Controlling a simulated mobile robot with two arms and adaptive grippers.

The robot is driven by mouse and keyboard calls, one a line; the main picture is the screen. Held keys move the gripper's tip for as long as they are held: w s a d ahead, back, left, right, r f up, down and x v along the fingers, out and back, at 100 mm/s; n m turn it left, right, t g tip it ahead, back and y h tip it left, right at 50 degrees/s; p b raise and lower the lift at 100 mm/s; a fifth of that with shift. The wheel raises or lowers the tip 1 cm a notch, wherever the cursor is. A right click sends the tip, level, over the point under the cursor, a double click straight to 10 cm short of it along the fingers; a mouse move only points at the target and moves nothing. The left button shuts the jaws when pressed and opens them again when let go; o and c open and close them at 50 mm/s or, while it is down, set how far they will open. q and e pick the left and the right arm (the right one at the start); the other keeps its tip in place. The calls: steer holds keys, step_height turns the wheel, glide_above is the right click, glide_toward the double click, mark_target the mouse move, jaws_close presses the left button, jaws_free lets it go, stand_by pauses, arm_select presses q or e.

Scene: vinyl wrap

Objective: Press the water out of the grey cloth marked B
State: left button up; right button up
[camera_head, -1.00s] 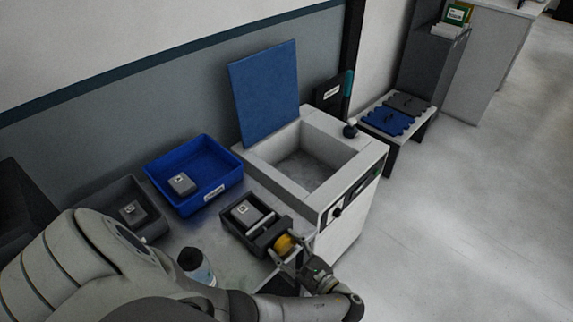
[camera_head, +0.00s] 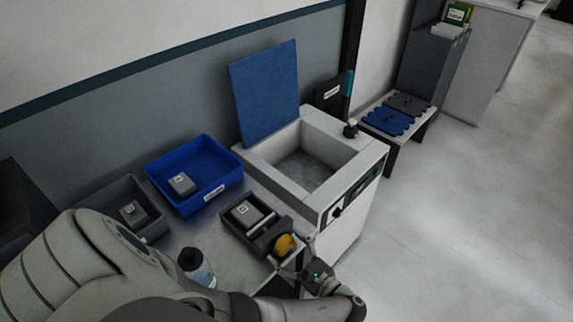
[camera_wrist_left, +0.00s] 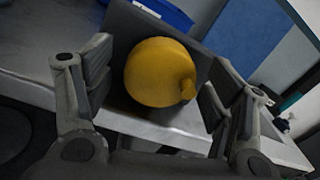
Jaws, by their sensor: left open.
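A dark grey press box (camera_head: 234,224) stands at the front edge of the metal bench. A grey block-shaped cloth (camera_head: 245,211) with a white square label lies in it; the letter is too small to read surely. A round yellow knob (camera_head: 284,244) sits at the box's front end. In the left wrist view the yellow knob (camera_wrist_left: 158,72) is large, in front of a dark plate (camera_wrist_left: 205,60). My left gripper (camera_head: 294,258) is open and faces the knob, one finger to each side. My right gripper is not in view.
A blue tray (camera_head: 222,183) and a grey tray (camera_head: 152,222) each hold a labelled grey block. A dark-capped bottle (camera_head: 198,268) stands near my arm. A white machine with an open basin (camera_head: 345,160) stands right of the press. The floor at right is clear.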

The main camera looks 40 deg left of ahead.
arm_select(q)
steer(key=d, duration=0.7)
steer(key=shift+s, duration=0.45)
